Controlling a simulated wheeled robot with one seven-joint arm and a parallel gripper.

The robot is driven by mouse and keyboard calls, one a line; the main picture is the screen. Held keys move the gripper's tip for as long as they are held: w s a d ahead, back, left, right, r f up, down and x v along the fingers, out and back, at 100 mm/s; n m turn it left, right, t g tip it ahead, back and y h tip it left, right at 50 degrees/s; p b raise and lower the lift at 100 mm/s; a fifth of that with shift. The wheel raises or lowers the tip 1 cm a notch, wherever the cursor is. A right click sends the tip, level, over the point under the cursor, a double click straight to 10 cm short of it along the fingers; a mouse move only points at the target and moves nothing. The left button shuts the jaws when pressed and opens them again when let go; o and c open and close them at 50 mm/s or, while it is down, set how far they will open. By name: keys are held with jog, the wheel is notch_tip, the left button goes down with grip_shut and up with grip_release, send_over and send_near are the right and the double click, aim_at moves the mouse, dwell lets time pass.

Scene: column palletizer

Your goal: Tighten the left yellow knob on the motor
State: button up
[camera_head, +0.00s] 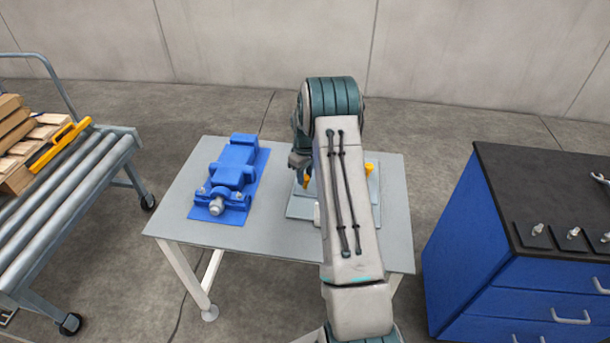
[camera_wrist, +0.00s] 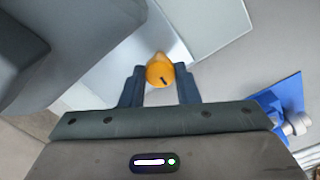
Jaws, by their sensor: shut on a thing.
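The motor's grey base plate (camera_head: 300,207) sits on the table, and my arm hides most of the motor. The left yellow knob (camera_head: 307,180) shows only in part beside my gripper (camera_head: 301,168). The right yellow knob (camera_head: 369,169) shows just right of my arm. In the wrist view the left yellow knob (camera_wrist: 159,70), round with a dark mark on its face, sits between the two fingertips of my gripper (camera_wrist: 161,76). My gripper is shut on it.
A blue vise (camera_head: 233,172) stands on the left of the grey table (camera_head: 166,221) and shows in the wrist view (camera_wrist: 285,105). A roller conveyor (camera_head: 75,180) with wooden pallets is at left. A blue drawer cabinet (camera_head: 475,245) stands at right.

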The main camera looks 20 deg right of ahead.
jog(key=m+b, duration=0.2)
jog(key=m, duration=0.1)
jog(key=shift+f+m+b, duration=0.15)
jog(key=shift+m+b, duration=0.15)
jog(key=shift+b, duration=0.1)
jog(key=m+b, duration=0.2)
jog(key=m, duration=0.2)
jog(key=shift+m, duration=0.3)
jog(key=m+b, duration=0.1)
jog(key=m, duration=0.3)
jog(key=shift+d+r+m+b, duration=0.1)
jog(key=shift+m+b, duration=0.05)
jog(key=shift+m, duration=0.85)
jog(key=shift+r+m+b, duration=0.1)
jog(key=shift+m+b, duration=0.05)
jog(key=shift+m, duration=0.85)
jog(key=o, duration=1)
jog(key=shift+c, duration=0.2)
